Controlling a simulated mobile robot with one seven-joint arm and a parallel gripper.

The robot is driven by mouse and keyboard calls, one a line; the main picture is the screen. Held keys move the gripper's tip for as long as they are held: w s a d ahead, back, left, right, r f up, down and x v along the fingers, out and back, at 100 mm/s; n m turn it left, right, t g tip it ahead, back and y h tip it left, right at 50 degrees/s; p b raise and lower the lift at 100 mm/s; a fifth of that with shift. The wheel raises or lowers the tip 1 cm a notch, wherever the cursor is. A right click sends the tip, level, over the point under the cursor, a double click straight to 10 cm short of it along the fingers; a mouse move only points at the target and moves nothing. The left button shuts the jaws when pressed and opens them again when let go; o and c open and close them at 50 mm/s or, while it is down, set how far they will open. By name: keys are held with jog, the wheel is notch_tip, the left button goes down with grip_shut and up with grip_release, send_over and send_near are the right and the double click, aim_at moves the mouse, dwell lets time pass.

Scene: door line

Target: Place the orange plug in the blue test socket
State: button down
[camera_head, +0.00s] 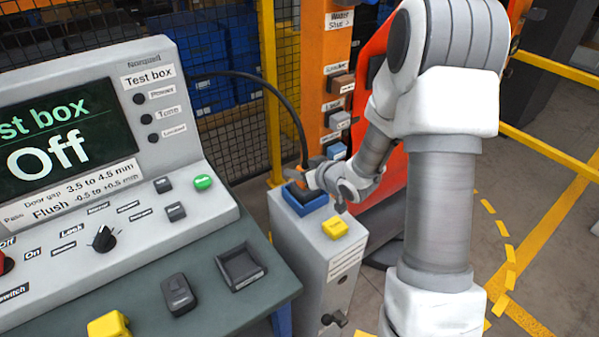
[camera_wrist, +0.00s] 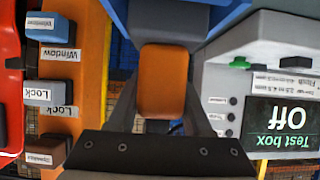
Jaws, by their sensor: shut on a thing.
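The orange plug (camera_head: 299,177) is between the fingers of my gripper (camera_head: 316,180), at the blue test socket (camera_head: 305,206) on top of a grey pedestal. In the wrist view the orange plug (camera_wrist: 163,80) fills the space between the two fingers, and my gripper is shut on it. A blue edge of the socket (camera_wrist: 117,12) shows beyond the plug at the top of that view. A black cable (camera_head: 270,88) arcs from the test box to the plug. My fingers partly hide the plug's lower end, so I cannot tell whether it is seated.
The test box (camera_head: 150,80) reads "Off" and stands on a table at left. A yellow block (camera_head: 334,228) sits on the pedestal (camera_head: 300,245) in front of the socket. Brown, grey and blue connectors (camera_head: 337,150) line an orange post behind. A red door panel (camera_head: 385,165) stands behind my arm.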

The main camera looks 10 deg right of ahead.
jog(key=shift+f, duration=0.3)
jog(key=shift+f, duration=0.15)
jog(key=shift+c, duration=1.6)
grip_release()
jog(key=shift+r, duration=0.2)
jog(key=shift+s+r, duration=0.1)
jog(key=shift+r, duration=0.1)
jog(key=p+v, duration=0.1)
jog(key=v, duration=1)
jog(key=shift+s+d, duration=0.2)
jog(key=shift+s, duration=0.1)
jog(key=shift+r, duration=0.1)
